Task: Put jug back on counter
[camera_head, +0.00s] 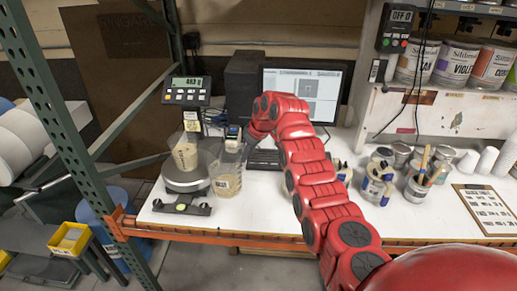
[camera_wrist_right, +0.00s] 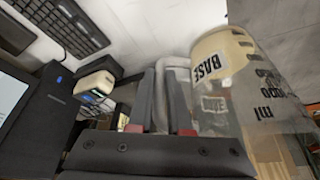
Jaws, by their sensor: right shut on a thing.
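A clear jug (camera_head: 228,179) with cream liquid in its lower part is just right of the scale, over the white counter (camera_head: 270,205). It looks upright; I cannot tell whether its base touches the counter. My right gripper (camera_head: 235,138) is at the jug's upper back side. In the right wrist view, the gripper (camera_wrist_right: 163,85) is shut on the jug's handle, and the clear jug wall (camera_wrist_right: 268,105) with printed marks fills the right side. My left gripper is not in view.
A second clear container (camera_head: 186,152) with cream contents stands on the scale (camera_head: 184,180). Cans (camera_head: 376,185) and a clipboard (camera_head: 486,207) are at right. Bare counter lies in front of the jug.

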